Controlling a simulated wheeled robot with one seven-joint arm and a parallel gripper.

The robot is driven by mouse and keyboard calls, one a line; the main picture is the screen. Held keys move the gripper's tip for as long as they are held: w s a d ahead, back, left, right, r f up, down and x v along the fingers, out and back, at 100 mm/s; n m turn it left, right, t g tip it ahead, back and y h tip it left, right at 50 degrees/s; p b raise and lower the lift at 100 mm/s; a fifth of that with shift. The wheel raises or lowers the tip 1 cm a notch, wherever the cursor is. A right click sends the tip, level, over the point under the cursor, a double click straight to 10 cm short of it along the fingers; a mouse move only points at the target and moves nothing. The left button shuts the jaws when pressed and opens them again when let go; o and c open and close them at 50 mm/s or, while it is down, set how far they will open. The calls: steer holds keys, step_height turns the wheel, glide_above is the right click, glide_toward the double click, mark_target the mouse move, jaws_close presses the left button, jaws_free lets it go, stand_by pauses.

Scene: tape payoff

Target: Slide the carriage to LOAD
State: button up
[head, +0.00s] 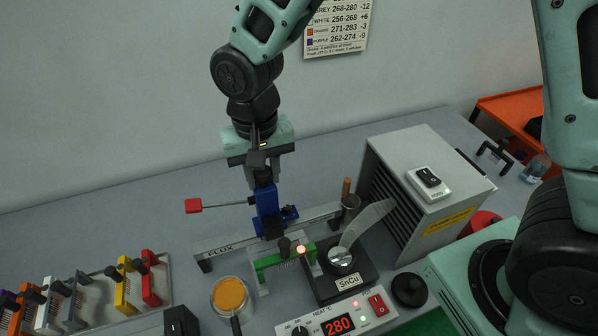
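The blue carriage (267,207) stands upright on a grey rail (228,243), near the rail's middle. "FLUX" is printed at the rail's left part; I see no LOAD mark. A lever with a red handle (194,205) sticks out left from the carriage. A green comb-like piece (283,258) with a dark knob sits in front of and below the carriage. My gripper (261,177) points down at the carriage's top, its dark fingers close together there. From this angle I cannot tell whether they grip it. The gripper partly hides the carriage's top.
A solder pot (343,268) marked SnCu stands right of the green piece, with a heater panel reading 280 (337,325) in front. An orange flux dish (230,297) is front left. Coloured combs (128,290) fill a left rack. A grey fume box (425,185) stands right.

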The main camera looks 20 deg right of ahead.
steer(key=shift+o, duration=1.4)
steer(key=shift+r, duration=0.15)
steer(key=shift+r+p, duration=2.75)
steer(key=shift+r, duration=0.65)
steer(key=shift+s+f+b, duration=0.15)
steer(key=shift+s+b, duration=0.05)
steer(key=shift+b, duration=0.1)
steer(key=s+d+f+n+b, duration=0.2)
steer(key=s+n+b, duration=0.2)
steer(key=s, duration=0.4)
steer(key=s+d+f+n+b, duration=0.2)
steer(key=s+d+n+b, duration=0.1)
steer(key=s+b, duration=0.3)
steer(key=s, duration=0.2)
steer(key=shift+s+d+f+n+y+b, duration=0.25)
steer(key=shift+s+d+n+y+b, duration=0.05)
steer(key=shift+s+d+n+b, duration=0.1)
